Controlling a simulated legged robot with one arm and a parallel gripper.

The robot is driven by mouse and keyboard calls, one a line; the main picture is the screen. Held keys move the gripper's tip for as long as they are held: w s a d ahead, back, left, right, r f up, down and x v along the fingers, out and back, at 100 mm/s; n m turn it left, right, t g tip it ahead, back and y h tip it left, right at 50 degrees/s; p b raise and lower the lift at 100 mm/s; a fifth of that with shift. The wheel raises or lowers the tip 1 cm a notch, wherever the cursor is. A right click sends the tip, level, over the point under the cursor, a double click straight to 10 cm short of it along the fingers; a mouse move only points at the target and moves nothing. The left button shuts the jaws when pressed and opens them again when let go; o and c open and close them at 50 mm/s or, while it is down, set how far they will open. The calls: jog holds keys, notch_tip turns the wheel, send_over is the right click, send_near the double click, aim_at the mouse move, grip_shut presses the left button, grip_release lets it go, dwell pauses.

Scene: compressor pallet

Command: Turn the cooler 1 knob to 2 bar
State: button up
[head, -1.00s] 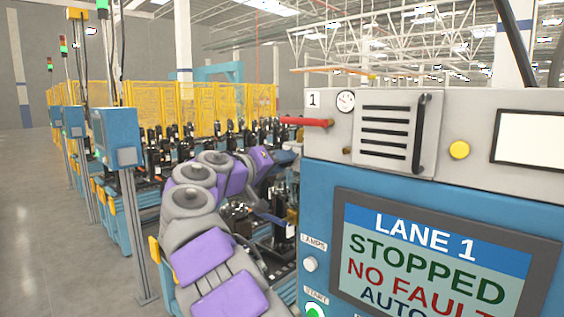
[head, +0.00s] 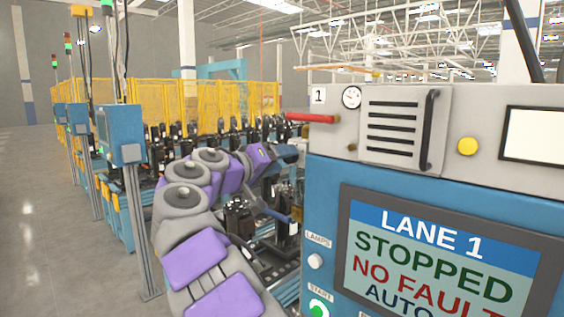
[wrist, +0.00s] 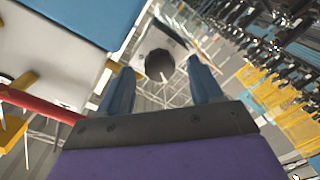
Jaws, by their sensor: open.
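A dark round knob (wrist: 160,65) on a pale plate shows in the wrist view, between and beyond the two blue fingers. My gripper (wrist: 160,74) is open, with one finger on either side of the knob in the picture. I cannot tell whether the fingertips reach around it. In the head view my gripper (head: 289,153) is at the left side of the lane 1 cabinet (head: 325,215); its fingers and the knob do not show clearly there. A round gauge (head: 351,97) sits beside the "1" label (head: 318,96); its reading is too small to tell.
A red handle (head: 311,118) sticks out left from the cabinet top, and shows near my gripper in the wrist view (wrist: 40,108). A conveyor line with dark parts runs behind my arm. A blue box on a post (head: 121,135) stands at left. Floor at far left is clear.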

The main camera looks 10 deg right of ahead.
jog(key=v, duration=1.6)
jog(key=shift+w+a+f, duration=0.15)
jog(key=shift+w+a, duration=0.05)
jog(key=shift+w, duration=0.1)
